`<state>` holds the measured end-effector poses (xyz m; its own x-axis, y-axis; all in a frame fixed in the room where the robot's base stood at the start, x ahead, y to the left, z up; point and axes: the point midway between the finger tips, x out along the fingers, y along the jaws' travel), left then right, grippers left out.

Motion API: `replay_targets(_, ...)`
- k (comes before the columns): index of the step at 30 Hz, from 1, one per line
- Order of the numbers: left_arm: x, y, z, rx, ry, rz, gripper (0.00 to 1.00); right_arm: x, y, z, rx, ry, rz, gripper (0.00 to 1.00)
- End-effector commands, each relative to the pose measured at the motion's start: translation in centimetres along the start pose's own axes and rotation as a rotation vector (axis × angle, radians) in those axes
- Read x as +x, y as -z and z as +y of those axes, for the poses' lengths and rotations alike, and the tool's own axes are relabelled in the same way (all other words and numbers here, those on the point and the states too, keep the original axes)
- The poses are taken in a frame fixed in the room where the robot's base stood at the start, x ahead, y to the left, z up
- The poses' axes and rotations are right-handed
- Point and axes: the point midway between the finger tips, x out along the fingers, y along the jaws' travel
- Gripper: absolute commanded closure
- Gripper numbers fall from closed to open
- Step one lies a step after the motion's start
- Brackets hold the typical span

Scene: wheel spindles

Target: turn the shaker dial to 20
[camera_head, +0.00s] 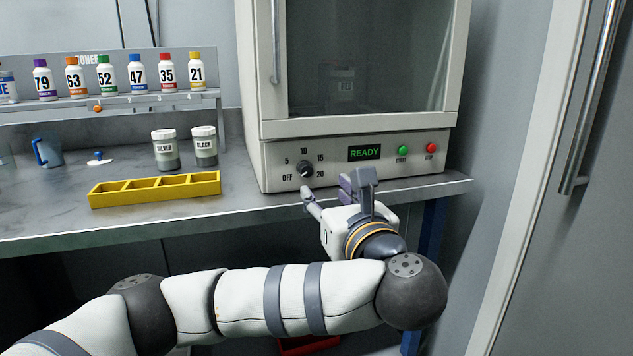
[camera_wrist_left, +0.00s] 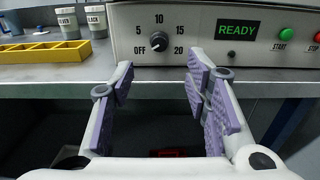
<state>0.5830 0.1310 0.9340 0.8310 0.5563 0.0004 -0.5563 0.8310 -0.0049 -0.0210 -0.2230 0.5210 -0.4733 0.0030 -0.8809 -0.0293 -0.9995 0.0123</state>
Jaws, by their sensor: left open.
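The shaker (camera_head: 353,150) is a beige cabinet with a dark window. Its black dial (camera_head: 306,169) is on the front panel, among the marks OFF, 5, 10, 15 and 20. The dial also shows in the left wrist view (camera_wrist_left: 158,45), and its pale mark appears to point toward OFF, at lower left. My left gripper (camera_head: 328,189) is open and empty, in front of and below the panel. In the left wrist view its purple-padded fingers (camera_wrist_left: 160,75) are spread below the dial, apart from it. My right gripper is not in view.
A green READY display (camera_head: 365,153), a green start button (camera_head: 403,150) and a red stop button (camera_head: 432,148) are right of the dial. The grey counter edge (camera_head: 250,208) runs below. A yellow tray (camera_head: 155,190) and silver and black jars stand left.

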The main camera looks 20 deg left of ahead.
Motion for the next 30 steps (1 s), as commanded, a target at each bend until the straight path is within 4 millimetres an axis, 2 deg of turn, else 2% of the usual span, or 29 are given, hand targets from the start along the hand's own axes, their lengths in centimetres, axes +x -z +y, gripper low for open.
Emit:
replay_targets(1,0.7,0.9,0.1,0.006,-0.004,0.001,0.57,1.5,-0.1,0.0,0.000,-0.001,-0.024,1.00)
replay_targets(3,1.6,0.7,0.3,0.005,-0.012,0.000,0.57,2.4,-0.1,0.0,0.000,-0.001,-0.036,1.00)
replay_targets(9,7.0,0.0,0.4,0.003,-0.011,0.001,0.57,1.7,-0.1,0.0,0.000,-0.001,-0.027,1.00)
replay_targets(13,9.3,0.0,0.3,0.002,-0.009,0.001,0.57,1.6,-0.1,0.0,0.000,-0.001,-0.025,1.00)
replay_targets(18,10.6,0.0,0.3,0.003,-0.007,0.001,0.57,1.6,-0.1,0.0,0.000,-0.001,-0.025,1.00)
replay_targets(25,10.7,0.1,0.3,0.004,-0.006,0.001,0.57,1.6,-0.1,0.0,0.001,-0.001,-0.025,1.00)
replay_targets(30,10.7,0.1,0.3,0.004,-0.006,0.001,0.95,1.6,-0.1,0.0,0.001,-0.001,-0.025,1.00)
